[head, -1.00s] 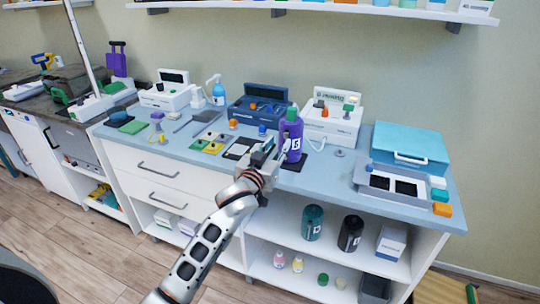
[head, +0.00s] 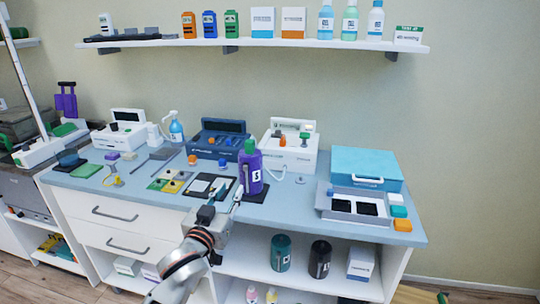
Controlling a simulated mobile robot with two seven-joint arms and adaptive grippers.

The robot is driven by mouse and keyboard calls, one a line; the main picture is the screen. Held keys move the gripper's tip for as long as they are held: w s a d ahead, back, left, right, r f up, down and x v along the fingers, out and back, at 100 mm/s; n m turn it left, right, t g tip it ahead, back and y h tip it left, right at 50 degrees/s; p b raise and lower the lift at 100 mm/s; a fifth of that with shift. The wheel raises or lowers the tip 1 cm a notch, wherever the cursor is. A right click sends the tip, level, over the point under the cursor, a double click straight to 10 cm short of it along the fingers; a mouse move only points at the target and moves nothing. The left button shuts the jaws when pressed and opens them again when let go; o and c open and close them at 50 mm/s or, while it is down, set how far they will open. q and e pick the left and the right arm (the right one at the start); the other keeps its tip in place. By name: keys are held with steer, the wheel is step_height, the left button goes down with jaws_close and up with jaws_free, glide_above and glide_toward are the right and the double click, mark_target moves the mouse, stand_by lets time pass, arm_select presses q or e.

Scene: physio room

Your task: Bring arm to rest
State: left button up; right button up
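My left gripper (head: 226,193) shows in the head view at the front edge of the blue-topped counter (head: 290,208). Its two fingers point away from me and stand apart, with nothing seen between them. A purple bottle (head: 250,170) with a green cap stands upright on a dark pad just beyond the fingertips, to the right. The gripper looks apart from it, though the gap is hard to judge. My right gripper is not in view.
A grey tray (head: 338,216) and a blue case (head: 367,165) sit at the counter's right. A wall shelf (head: 255,43) runs above. Bottles (head: 281,253) stand on the lower shelf.

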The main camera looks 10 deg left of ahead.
arm_select(q)
steer(key=s+d+f+m+g+h, duration=0.1)
steer(key=s+f+m+g, duration=0.1)
steer(key=s+f, duration=1.3)
steer(key=s+d+f+m+g+h, duration=0.1)
steer(key=s+f+g, duration=0.4)
steer(key=s+f, duration=1)
step_height(320, 180, down, 5)
steer(key=shift+s+d+r+m, duration=0.15)
steer(key=shift+d+r+m, duration=0.05)
steer(key=shift+d+m, duration=0.3)
